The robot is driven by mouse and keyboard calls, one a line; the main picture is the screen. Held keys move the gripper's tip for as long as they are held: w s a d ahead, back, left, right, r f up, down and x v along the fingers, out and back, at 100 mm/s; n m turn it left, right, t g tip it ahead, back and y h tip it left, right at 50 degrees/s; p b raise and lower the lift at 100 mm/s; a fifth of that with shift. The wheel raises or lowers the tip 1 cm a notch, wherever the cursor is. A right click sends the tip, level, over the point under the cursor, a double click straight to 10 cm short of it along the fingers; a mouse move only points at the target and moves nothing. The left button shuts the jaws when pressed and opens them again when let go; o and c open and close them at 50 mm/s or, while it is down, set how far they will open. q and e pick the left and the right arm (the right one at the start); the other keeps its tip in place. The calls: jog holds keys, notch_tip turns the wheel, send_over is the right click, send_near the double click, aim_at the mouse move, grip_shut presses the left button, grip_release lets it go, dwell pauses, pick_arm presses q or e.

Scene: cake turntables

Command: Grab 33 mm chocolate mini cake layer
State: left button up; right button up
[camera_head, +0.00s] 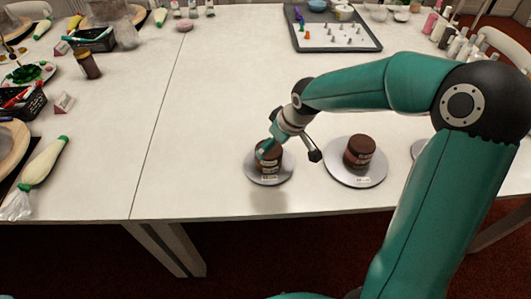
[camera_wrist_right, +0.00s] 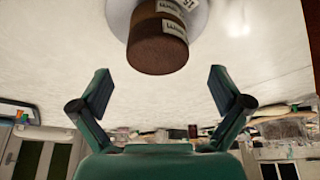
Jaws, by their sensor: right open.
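A brown chocolate mini cake layer (camera_head: 268,165) stands on a small grey turntable (camera_head: 284,178) near the table's front edge; its label is too small to read. A second chocolate layer (camera_head: 361,150) sits on a larger turntable (camera_head: 343,180) to the right. My right gripper (camera_head: 265,147) is at the left cake and partly covers it in the head view. In the right wrist view the right gripper (camera_wrist_right: 163,88) is open and empty, its fingers spread wide. A labelled chocolate layer (camera_wrist_right: 158,50) stands just beyond the fingertips, roughly centred between them. My left gripper is not in view.
A grey tray (camera_head: 310,46) with several piping tips lies at the back. Several bottles (camera_head: 455,45) stand at the back right. The white table left of the turntables is clear.

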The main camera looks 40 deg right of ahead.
jog(key=shift+x, duration=2.65)
jog(key=shift+w+d+r, duration=0.1)
jog(key=shift+w+d, duration=0.05)
jog(key=shift+c, duration=0.3)
jog(key=c, duration=1)
jog(key=shift+o, duration=0.2)
